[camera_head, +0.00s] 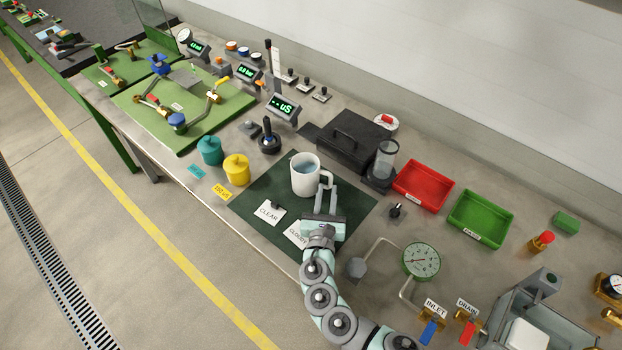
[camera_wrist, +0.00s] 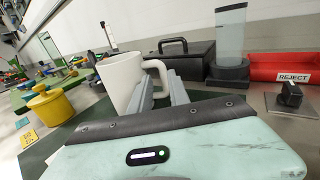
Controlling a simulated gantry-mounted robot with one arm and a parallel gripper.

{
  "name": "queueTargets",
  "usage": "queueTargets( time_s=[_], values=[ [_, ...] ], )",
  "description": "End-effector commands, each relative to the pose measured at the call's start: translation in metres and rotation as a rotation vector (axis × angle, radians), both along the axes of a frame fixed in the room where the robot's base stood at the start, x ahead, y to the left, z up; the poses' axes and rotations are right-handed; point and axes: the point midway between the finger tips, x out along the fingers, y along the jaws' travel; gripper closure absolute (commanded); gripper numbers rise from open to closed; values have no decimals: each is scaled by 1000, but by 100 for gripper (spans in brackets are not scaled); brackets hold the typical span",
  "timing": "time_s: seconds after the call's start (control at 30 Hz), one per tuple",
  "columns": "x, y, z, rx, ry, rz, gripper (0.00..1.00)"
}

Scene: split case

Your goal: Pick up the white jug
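The white jug (camera_head: 304,184) stands upright on the dark green mat (camera_head: 352,203) in the head view, with bluish liquid inside and its handle toward the right. My gripper (camera_head: 328,190) reaches to the handle side from the front. Its two fingers are apart, with a gap between them. In the wrist view the jug (camera_wrist: 119,80) is just beyond the fingers, and its handle shows above and between the fingertips (camera_wrist: 160,88). The lower handle is hidden behind the fingers, so I cannot tell whether they touch it.
CLEAR (camera_head: 268,213) and CLOUDY (camera_head: 297,234) cards lie on the mat. Yellow (camera_head: 236,169) and teal (camera_head: 210,151) pots stand left of it. A black case (camera_head: 345,145), clear cylinder (camera_head: 386,160), red tray (camera_head: 423,186) and green tray (camera_head: 480,218) are behind and right.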

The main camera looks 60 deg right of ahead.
Motion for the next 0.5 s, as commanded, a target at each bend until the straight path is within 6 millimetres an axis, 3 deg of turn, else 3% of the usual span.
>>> queueTargets(
  time_s=[0.27, 0.5],
  values=[
    [4, -18, -3, 1, -2, -6, 78],
    [14, -46, -8, 0, -2, -5, 78]
  ],
)
